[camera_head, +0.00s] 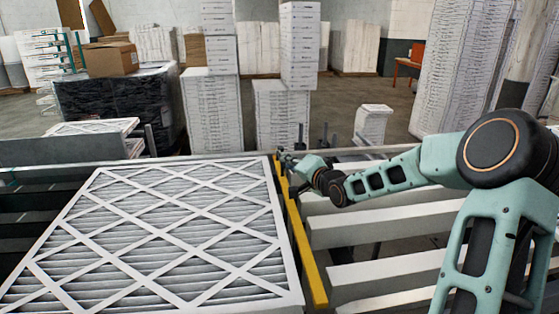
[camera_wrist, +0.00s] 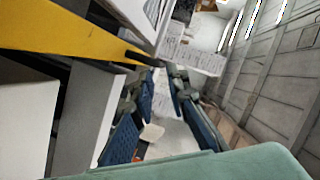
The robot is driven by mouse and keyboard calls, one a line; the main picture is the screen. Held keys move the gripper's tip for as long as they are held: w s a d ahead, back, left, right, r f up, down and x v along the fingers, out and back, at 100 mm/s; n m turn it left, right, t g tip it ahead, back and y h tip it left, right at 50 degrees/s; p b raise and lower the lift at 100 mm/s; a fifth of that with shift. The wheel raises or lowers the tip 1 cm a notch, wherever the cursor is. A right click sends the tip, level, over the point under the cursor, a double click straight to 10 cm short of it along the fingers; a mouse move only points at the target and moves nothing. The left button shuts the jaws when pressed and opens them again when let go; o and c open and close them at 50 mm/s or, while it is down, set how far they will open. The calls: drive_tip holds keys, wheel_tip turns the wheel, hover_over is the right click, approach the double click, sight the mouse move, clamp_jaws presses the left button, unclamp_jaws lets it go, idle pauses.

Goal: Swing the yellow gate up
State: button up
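The yellow gate (camera_head: 303,247) is a long flat bar lying low along the right side of a large white pleated filter (camera_head: 165,225). In the wrist view the gate (camera_wrist: 70,32) comes in from the upper left, and its narrow dark-slotted end points toward my fingertips. My gripper (camera_head: 284,158) is at the gate's far end, on its right side. In the wrist view my gripper (camera_wrist: 161,82) has its two blue-padded fingers apart with nothing seen between them. The gate's end is close to the left finger; I cannot tell whether they touch.

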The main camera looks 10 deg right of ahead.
drive_tip(key=x, duration=0.7)
clamp_jaws()
drive_tip(key=shift+r, duration=0.15)
drive_tip(key=shift+r+p, duration=0.15)
drive_tip(key=shift+p, duration=0.5)
